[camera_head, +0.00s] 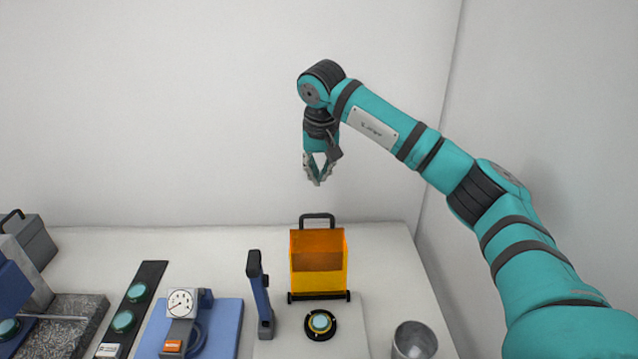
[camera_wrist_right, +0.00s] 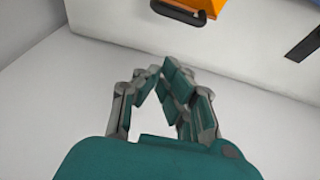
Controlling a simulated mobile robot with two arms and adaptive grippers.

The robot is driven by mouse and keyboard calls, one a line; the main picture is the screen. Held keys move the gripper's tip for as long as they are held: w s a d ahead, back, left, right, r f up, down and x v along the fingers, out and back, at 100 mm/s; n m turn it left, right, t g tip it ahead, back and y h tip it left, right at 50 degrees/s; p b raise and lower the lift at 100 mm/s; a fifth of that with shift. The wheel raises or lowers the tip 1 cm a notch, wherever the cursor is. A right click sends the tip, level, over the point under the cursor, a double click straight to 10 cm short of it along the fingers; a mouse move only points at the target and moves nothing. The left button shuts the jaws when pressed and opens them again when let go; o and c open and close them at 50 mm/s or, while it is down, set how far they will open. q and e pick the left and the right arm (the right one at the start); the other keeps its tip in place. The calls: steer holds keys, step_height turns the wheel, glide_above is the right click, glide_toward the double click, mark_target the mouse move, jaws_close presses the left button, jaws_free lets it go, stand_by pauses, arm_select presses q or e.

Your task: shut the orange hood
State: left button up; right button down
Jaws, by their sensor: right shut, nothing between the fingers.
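The orange hood (camera_head: 318,278) is a see-through box with a dark handle (camera_head: 318,217) at its top back edge. It stands tipped up behind a round teal-centred part (camera_head: 320,323) in a black ring, which is uncovered. My right gripper (camera_head: 318,182) hangs above and behind the hood, pointing down, shut and empty, and apart from the handle. In the right wrist view the gripper's fingertips (camera_wrist_right: 160,68) meet; a corner of the hood (camera_wrist_right: 206,6) and its handle (camera_wrist_right: 178,12) show at the top edge. My left gripper is not in view.
A blue upright post (camera_head: 260,295) stands just left of the hood. A grey metal cup (camera_head: 414,341) stands at front right. A dial gauge (camera_head: 181,304) on a blue plate and a black strip (camera_head: 135,300) with teal discs lie left. Table behind the hood is clear.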

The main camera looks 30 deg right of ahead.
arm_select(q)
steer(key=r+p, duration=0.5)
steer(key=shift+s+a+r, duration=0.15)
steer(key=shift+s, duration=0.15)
arm_select(e)
step_height(320, 180, down, 8)
steer(key=s, duration=0.1)
steer(key=shift+a+r, duration=0.15)
steer(key=shift+a, duration=0.05)
